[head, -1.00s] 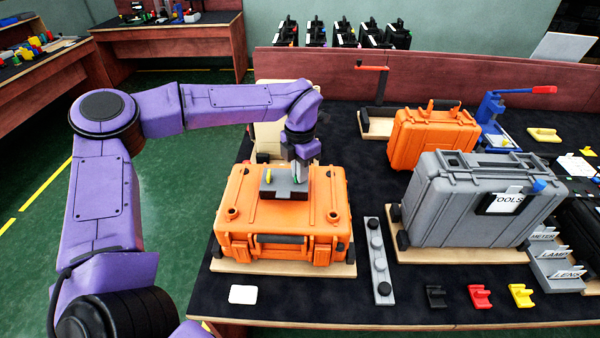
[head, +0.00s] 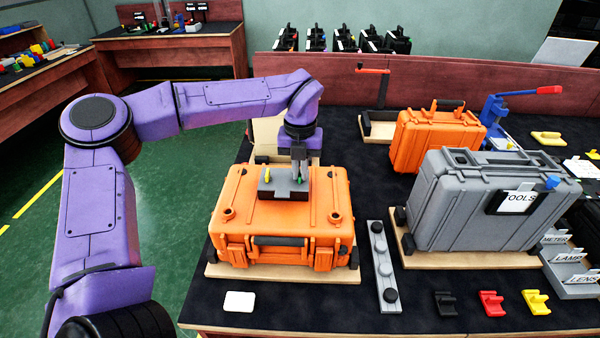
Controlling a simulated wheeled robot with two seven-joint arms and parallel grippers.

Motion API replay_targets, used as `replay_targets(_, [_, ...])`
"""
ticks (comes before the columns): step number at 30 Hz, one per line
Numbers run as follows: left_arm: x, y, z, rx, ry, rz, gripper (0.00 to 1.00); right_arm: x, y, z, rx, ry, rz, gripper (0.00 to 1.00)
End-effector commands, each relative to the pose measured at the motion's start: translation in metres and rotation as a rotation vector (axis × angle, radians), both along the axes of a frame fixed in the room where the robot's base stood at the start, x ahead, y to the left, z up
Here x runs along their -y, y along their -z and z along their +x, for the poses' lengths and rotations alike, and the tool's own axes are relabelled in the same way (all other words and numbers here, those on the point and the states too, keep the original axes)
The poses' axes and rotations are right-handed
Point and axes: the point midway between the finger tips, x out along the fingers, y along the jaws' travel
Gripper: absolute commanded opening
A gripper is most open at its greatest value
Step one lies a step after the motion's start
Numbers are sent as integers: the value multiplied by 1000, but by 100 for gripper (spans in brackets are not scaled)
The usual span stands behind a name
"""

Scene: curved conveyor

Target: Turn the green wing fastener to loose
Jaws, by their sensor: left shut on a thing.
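A dark grey block (head: 283,190) sits on top of the orange case (head: 255,217) in the middle of the table. The yellow wing fastener (head: 267,175) stands upright on the block's left part. The green wing fastener (head: 300,181) is on its right part and shows only as a small bit of green below my fingers. My left gripper (head: 299,174) points down from above and is shut on the green fastener. The fingers hide most of it, so its angle cannot be told. My right gripper is not in view.
The orange case lies flat on a wooden board (head: 225,272). A grey strip with round knobs (head: 384,268) lies to its right, beside a large grey TOOLS case (head: 450,205). A white card (head: 239,302) and black, red and yellow clips lie near the front edge.

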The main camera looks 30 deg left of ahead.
Motion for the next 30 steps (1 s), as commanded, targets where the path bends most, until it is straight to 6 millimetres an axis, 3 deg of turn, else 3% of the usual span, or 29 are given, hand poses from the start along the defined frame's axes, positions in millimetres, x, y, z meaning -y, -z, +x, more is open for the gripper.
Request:
replay_targets(21, [0,-2,1,6,-73,0,0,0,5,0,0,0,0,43])
replay_targets(22, [0,-2,1,6,-73,0,15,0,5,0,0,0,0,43])
replay_targets(24, [0,-2,1,4,-73,0,34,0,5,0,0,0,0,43])
replay_targets(30, [0,-1,0,2,-72,0,34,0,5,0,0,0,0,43])
